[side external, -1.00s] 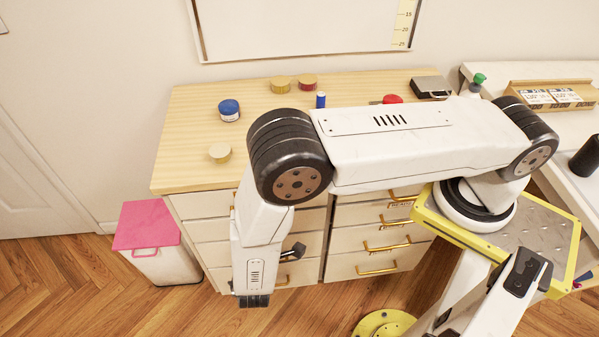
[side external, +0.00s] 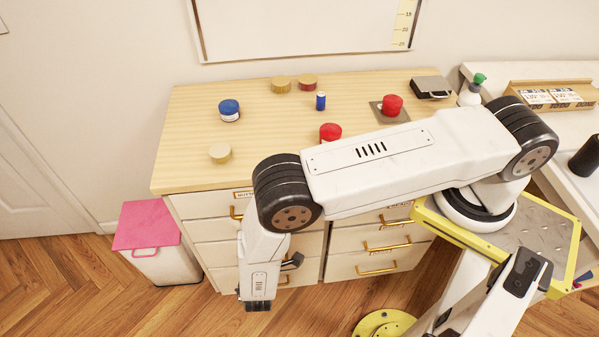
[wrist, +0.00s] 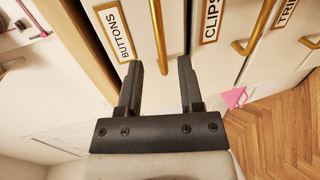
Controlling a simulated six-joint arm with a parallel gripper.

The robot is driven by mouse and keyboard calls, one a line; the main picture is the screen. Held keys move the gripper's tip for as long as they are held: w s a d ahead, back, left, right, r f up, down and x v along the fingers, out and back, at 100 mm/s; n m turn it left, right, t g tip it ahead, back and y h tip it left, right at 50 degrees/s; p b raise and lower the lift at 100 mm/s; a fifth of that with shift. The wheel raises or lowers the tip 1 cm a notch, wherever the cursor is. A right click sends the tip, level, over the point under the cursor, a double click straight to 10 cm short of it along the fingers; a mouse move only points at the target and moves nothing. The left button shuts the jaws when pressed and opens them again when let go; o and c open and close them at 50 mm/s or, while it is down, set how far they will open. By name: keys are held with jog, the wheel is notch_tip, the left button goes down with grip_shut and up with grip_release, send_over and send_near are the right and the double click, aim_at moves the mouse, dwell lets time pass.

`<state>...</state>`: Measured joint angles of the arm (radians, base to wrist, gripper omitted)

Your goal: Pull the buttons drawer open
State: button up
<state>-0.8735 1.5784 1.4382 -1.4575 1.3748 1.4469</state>
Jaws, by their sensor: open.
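The buttons drawer (wrist: 126,20) is the white front with the gold-framed BUTTONS label (wrist: 117,33) in the wrist view. In the side view, its label shows at the top left of the cabinet (side external: 243,194), and the drawer looks shut. Its gold bar handle (wrist: 159,40) appears between my two fingers in the wrist view. My gripper (wrist: 160,64) is open and empty. I cannot tell whether the fingers reach past the handle in depth. In the side view, my arm hides most of the gripper and part of the drawer front.
The CLIPS drawer (wrist: 211,22) and its handle lie right of my fingers in the wrist view. A pink-lidded bin (side external: 147,225) stands left of the cabinet. Jars and tins sit on the wooden top (side external: 190,120). Open floor (side external: 60,290) lies in front.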

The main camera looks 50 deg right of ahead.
jog(key=shift+x, duration=3.1)
grip_shut()
jog(key=shift+r, duration=0.1)
